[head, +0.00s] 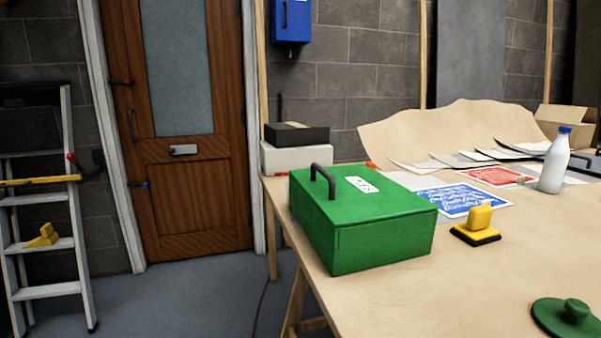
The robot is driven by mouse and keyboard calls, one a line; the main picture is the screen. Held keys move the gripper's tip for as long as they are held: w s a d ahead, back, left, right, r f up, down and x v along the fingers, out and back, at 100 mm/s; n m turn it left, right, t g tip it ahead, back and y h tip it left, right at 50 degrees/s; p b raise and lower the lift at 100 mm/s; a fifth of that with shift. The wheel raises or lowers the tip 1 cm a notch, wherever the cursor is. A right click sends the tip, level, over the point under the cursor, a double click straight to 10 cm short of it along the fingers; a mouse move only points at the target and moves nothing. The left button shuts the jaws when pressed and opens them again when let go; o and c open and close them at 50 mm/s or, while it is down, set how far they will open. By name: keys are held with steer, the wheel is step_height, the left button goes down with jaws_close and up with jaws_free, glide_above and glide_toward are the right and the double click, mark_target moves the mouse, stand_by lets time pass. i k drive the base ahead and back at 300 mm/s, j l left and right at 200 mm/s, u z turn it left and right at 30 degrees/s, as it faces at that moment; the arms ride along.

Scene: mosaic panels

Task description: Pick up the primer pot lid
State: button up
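A round green lid with a knob (565,317) lies on the wooden table (480,280) at the bottom right of the head view. Its right and lower parts are cut off by the picture's edge. I take it to be the primer pot lid; no pot shows near it. My gripper is not in view.
A green box with a dark handle (365,220) stands at the table's left end. Bare table surrounds the lid's left side.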

mark_target(570, 317)
steer(key=j+z, duration=0.25)
steer(key=j, duration=0.5)
steer(key=j+z, duration=0.25)
steer(key=j, duration=0.5)
steer(key=z, duration=1.6)
